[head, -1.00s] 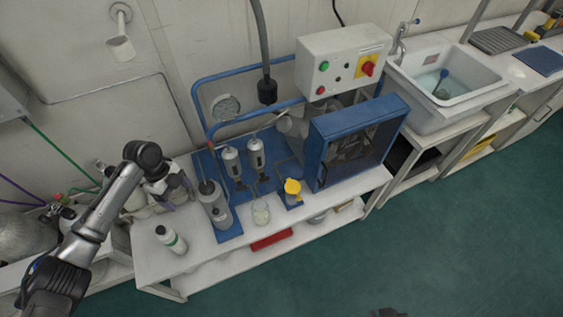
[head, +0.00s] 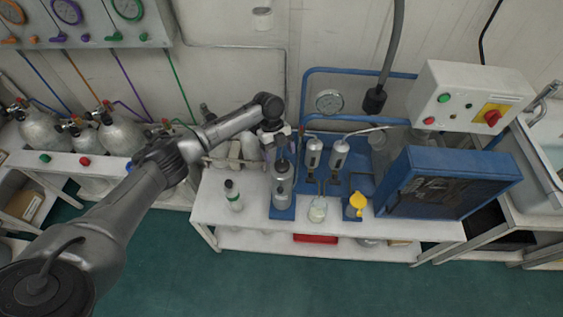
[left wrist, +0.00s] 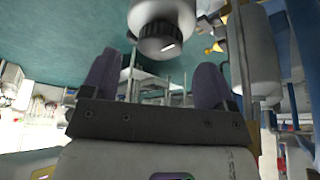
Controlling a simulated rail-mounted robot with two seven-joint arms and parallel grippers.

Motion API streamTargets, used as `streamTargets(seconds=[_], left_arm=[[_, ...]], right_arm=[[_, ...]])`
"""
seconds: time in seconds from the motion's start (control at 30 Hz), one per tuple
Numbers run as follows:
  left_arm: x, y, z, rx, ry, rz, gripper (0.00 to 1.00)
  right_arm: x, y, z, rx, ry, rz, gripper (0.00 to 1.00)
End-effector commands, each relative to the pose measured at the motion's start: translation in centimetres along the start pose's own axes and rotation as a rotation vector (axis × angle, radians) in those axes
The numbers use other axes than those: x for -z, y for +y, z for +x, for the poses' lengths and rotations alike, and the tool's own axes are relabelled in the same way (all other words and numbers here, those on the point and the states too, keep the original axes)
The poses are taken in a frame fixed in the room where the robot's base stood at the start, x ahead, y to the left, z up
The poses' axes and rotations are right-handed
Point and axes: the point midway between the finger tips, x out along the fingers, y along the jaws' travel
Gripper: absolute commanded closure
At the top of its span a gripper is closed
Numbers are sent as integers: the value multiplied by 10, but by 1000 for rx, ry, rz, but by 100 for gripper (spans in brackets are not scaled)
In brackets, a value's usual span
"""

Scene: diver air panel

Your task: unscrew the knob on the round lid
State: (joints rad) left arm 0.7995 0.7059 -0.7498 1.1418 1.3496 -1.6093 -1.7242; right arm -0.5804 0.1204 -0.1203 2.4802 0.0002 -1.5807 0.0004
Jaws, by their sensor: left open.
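A grey cylindrical canister (head: 281,190) stands upright at the front left of the blue base on the white bench. In the left wrist view a dark ribbed round knob (left wrist: 158,40) with a white mark shows on the end of the pale canister (left wrist: 165,10). My left gripper (head: 281,150) is just above the canister top in the head view. In the left wrist view its two fingers (left wrist: 156,72) are spread with nothing between them, and the knob lies just beyond their tips. My right gripper does not show.
Two smaller grey cylinders (head: 325,155) stand right of the canister. A white-and-green bottle (head: 233,197) stands at left, and a glass jar (head: 317,210) and yellow-topped item (head: 356,204) at front. A blue framed box (head: 450,183) fills the bench's right side.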

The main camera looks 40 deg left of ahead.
Motion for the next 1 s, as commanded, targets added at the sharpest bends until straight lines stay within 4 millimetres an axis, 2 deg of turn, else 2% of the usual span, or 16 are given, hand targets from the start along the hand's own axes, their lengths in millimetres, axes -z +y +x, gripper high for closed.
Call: streamTargets(seconds=[0.1, 0.3, 0.73, 0.77, 1.0], left_arm=[[0, 0, 18, 0, 0, 0, 20], [0, 0, 34, 0, 0, 0, 20], [0, 0, 40, 0, 0, 0, 20], [0, 0, 40, 0, 0, 0, 21], [0, 0, 40, 0, 0, 0, 44]], right_arm=[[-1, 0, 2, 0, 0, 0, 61], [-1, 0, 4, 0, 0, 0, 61], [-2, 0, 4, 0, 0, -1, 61], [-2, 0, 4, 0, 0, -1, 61], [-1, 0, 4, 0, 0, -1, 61]])
